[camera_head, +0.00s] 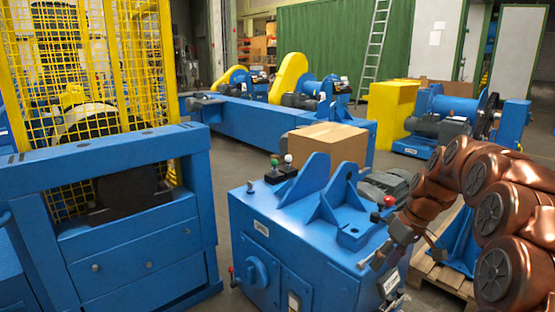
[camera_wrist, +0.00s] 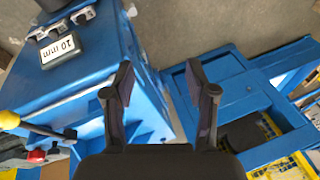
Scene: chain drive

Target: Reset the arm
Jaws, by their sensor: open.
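My gripper (camera_head: 403,258) is at the end of my copper-coloured arm, at the lower right of the head view. It hangs low at the right side of the blue machine cabinet (camera_head: 262,222). In the wrist view my gripper (camera_wrist: 161,80) shows two dark fingers spread wide apart. Nothing is between them, and a blue surface and grey floor lie beyond. Whether a finger touches the cabinet cannot be told.
A cardboard box (camera_head: 327,143) stands behind the cabinet's blue brackets. A blue frame with a yellow mesh guard (camera_head: 120,50) fills the left. A wooden pallet (camera_head: 440,275) lies by my arm. Grey floor (camera_head: 226,165) is clear between the frame and cabinet.

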